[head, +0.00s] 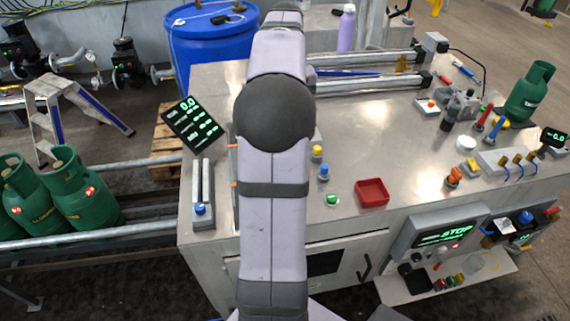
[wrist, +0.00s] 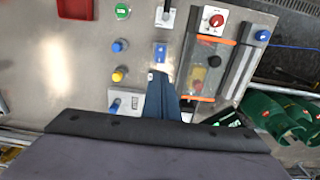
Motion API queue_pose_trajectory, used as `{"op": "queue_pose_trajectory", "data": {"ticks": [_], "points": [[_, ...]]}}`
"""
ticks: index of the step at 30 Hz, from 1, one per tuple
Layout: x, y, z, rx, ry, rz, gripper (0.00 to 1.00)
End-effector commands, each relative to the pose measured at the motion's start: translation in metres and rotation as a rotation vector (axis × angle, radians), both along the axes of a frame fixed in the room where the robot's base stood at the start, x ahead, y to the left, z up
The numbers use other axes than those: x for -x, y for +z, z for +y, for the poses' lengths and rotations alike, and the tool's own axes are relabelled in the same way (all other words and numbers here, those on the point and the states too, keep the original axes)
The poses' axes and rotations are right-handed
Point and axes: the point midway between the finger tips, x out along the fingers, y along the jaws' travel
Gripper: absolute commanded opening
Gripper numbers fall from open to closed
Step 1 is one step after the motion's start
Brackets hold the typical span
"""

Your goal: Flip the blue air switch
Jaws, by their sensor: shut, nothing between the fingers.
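My gripper (wrist: 163,82) shows in the wrist view as dark blue-grey fingers, closed together with nothing between them, above the metal bench top. A small blue switch plate (wrist: 160,52) lies just beyond the fingertips, apart from them as far as I can tell. A blue lever (wrist: 115,105) on a pale plate stands beside the fingers, to their left. I cannot tell for certain which of these is the blue air switch. In the head view my arm hides the gripper and the bench beneath it.
A blue knob (wrist: 119,46) and a yellow knob (wrist: 119,75) stand left of the fingers. A red rotary switch (wrist: 214,20) and a framed slot lie right. The head view shows a red tray (head: 371,193), a tilted display (head: 193,124) and green cylinders (head: 82,188).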

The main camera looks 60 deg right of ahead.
Motion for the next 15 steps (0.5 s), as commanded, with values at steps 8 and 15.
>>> {"op": "queue_pose_trajectory", "data": {"ticks": [8, 15], "points": [[0.0, -0.013, 0.001, -0.003, 0.0, 0.001, 0.0], [0.0, -0.048, 0.001, -0.005, 0.001, 0.004, 0.0]]}}
